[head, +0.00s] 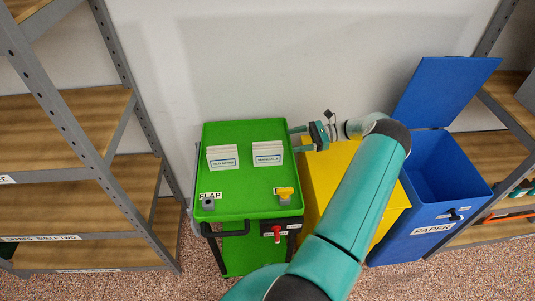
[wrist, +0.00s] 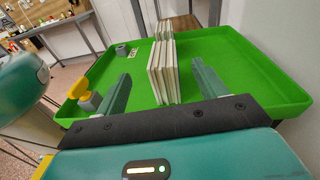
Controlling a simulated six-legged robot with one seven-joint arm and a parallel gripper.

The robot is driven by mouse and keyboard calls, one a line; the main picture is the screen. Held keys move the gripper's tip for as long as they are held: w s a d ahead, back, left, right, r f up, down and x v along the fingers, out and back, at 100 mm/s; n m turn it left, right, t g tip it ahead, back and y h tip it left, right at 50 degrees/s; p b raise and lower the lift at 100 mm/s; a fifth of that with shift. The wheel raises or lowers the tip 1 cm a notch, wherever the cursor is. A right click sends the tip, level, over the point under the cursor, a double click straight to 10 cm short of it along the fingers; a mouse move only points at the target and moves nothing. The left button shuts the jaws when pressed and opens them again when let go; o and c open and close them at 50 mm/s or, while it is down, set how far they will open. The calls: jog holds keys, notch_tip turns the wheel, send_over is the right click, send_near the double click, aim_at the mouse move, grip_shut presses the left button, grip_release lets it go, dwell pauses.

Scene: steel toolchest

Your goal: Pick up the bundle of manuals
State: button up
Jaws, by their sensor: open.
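The bundle of manuals (head: 268,154) is a set of pale, thin booklets standing upright on the right half of the green chest's top, with a label reading MANUALS. In the wrist view the bundle (wrist: 163,72) shows edge-on, in the gap between my two fingers. My gripper (head: 298,138) is open and empty at the right edge of the green top, apart from the bundle in the head view. Its green fingers (wrist: 161,78) point toward the bundle, one on each side in the picture.
A second labelled bundle (head: 223,157) stands left of the manuals. The green top (head: 243,187) has a raised rim, a grey knob (head: 208,203) and a yellow knob (head: 285,194) at its front. A yellow bin (head: 330,175) and an open blue PAPER bin (head: 425,215) stand to the right.

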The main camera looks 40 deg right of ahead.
aim_at(269, 145)
jog(key=shift+m+t, duration=0.6)
jog(key=shift+t, duration=0.2)
jog(key=x, duration=0.3)
jog(key=f+x, duration=0.1)
jog(key=x, duration=0.3)
jog(key=f+x, duration=0.1)
jog(key=x, duration=0.2)
jog(key=shift+a+f, duration=0.15)
jog(key=shift+a, duration=0.2)
jog(key=c, duration=1.2)
jog(key=shift+c, duration=0.2)
